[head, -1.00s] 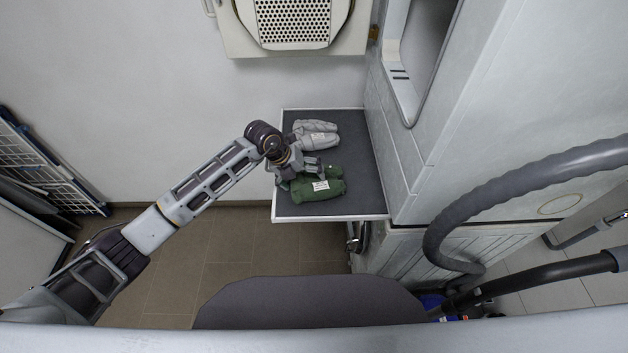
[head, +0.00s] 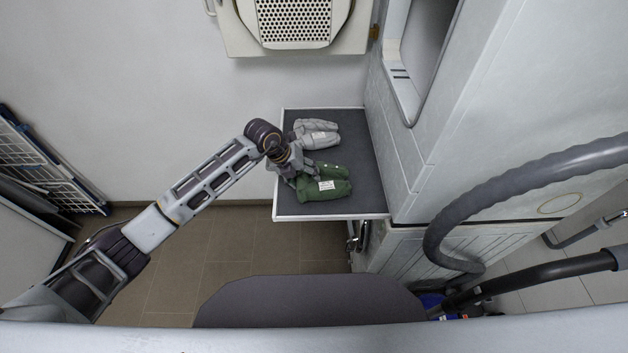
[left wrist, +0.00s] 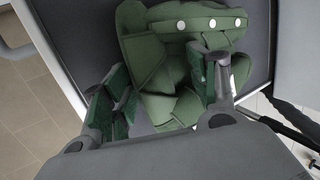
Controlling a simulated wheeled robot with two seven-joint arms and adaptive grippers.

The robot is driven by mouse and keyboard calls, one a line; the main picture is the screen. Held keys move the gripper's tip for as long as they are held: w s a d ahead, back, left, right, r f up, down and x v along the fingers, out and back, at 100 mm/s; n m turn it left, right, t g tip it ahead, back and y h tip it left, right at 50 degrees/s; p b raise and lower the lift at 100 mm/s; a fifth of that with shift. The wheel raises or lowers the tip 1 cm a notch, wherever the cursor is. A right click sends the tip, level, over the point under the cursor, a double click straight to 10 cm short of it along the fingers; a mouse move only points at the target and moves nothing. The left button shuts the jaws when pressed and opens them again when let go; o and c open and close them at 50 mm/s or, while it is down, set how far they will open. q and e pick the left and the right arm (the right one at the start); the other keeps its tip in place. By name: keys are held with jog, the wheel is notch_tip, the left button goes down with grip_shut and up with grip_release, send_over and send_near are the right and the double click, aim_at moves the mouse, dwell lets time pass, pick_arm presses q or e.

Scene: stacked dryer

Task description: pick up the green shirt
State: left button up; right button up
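The green shirt (head: 325,187) lies folded on a dark grey shelf (head: 360,195) with a pale rim. It fills the middle of the left wrist view (left wrist: 175,60), with white buttons along its far part. My left gripper (head: 303,172) is low over the shelf at the left edge of the shirt. In the left wrist view my gripper (left wrist: 163,70) has its fingers wide apart, with part of the shirt between them. The right finger overlaps the shirt in the picture; contact cannot be told. My right gripper is not in view.
A grey folded garment (head: 318,137) lies on the shelf just behind the green shirt. The tall white machine (head: 480,110) borders the shelf on the right. A grey hose (head: 520,185) curves at the right. The shelf's right part is bare.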

pick_arm(q)
jog(key=shift+s+f, duration=0.25)
jog(key=shift+f, duration=0.1)
jog(key=shift+c, duration=0.3)
jog(key=shift+r, duration=0.1)
jog(key=shift+w+d+r, duration=0.1)
jog(key=shift+r, duration=0.4)
grip_shut()
notch_tip(320, 180, up, 9)
jog(key=b, duration=0.1)
jog(key=shift+w+r+b, duration=0.15)
jog(key=shift+b, duration=0.15)
